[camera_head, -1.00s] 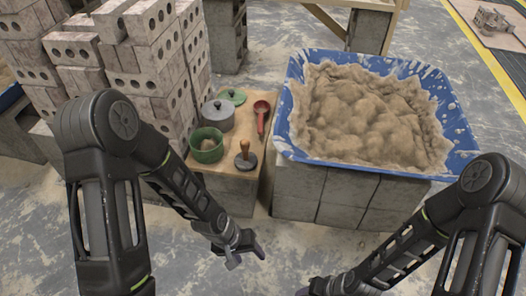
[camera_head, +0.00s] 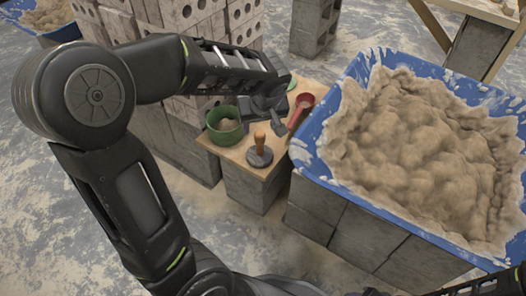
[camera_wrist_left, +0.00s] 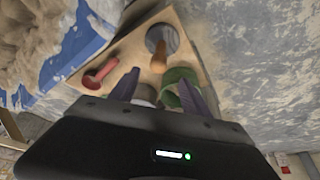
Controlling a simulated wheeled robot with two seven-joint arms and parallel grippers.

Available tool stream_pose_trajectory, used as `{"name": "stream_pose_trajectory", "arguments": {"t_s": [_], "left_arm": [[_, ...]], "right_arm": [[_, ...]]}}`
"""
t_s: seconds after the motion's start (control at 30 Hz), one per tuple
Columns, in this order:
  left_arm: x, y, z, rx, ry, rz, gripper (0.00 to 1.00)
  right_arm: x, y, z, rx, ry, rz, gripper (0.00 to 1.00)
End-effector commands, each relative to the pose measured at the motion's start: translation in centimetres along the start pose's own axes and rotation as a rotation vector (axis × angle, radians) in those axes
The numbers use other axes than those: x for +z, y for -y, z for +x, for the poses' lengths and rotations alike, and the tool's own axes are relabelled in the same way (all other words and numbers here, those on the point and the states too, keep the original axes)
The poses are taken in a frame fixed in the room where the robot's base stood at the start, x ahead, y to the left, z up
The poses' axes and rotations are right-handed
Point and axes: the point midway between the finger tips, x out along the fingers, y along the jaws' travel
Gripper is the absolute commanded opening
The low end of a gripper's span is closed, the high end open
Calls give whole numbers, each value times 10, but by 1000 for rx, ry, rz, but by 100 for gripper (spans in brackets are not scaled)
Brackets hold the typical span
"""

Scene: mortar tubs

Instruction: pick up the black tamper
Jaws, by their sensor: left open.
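The black tamper (camera_head: 261,158) stands upright on a small wooden board (camera_head: 228,153), with a dark round base and an orange-brown wooden handle. It also shows in the left wrist view (camera_wrist_left: 158,62), just beyond the fingers. My left gripper (camera_head: 276,117) is over the back part of the board, behind the tamper and apart from it. Its two fingers are spread with nothing held between them in the left wrist view (camera_wrist_left: 159,82). My right arm enters at the bottom right of the head view; its gripper is barely visible at the bottom edge, so its jaws cannot be read.
A green bowl (camera_head: 223,129) stands left of the tamper, and a red scoop (camera_head: 301,108) lies to its right. A grey pot (camera_wrist_left: 146,94) is partly hidden by the left gripper. A blue tub (camera_head: 322,166) of mortar stands at right; brick stacks (camera_head: 240,22) stand behind.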

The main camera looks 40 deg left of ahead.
Motion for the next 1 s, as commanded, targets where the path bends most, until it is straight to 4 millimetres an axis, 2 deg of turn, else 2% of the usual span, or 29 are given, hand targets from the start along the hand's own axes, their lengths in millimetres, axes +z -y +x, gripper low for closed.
{"name": "stream_pose_trajectory", "arguments": {"t_s": [0.2, 0.57, 0.9, 1.0], "left_arm": [[1, 0, 24, -3, 2, 1, 56], [1, 0, 27, 0, 1, 1, 56], [3, -3, 71, -2, 2, 1, 56], [2, -3, 77, -1, 2, 1, 56]], "right_arm": [[-1, -3, 9, 0, -4, 1, 48], [-1, -3, 10, 0, -6, 1, 48], [-4, -10, 31, 0, -16, 2, 48], [-4, -10, 32, 0, -17, 2, 48]]}}
